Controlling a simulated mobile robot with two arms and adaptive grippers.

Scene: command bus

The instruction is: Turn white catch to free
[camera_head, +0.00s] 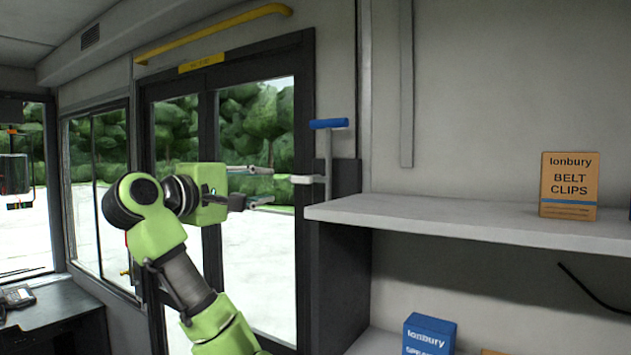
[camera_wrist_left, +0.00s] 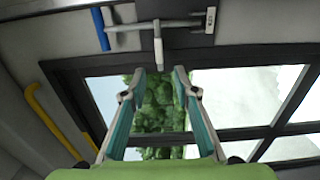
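The white catch (camera_head: 304,179) is a short pale lever that sticks out to the left from an upright grey bar with a blue grip (camera_head: 328,124) on top, beside the door frame. In the left wrist view the catch (camera_wrist_left: 158,46) points down from the bar, just beyond my fingertips and roughly centred between them. My left gripper (camera_head: 272,185) is open and empty, with its fingers spread above and below the catch's level. It also shows open in the left wrist view (camera_wrist_left: 160,74). It looks apart from the catch. My right gripper is in neither view.
A grey shelf (camera_head: 460,223) with a Lonbury belt clips box (camera_head: 568,186) stands to the right of the catch. A blue box (camera_head: 429,334) sits lower. A glazed dark-framed door (camera_head: 305,110) lies behind my gripper, with a yellow rail (camera_head: 213,32) above it.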

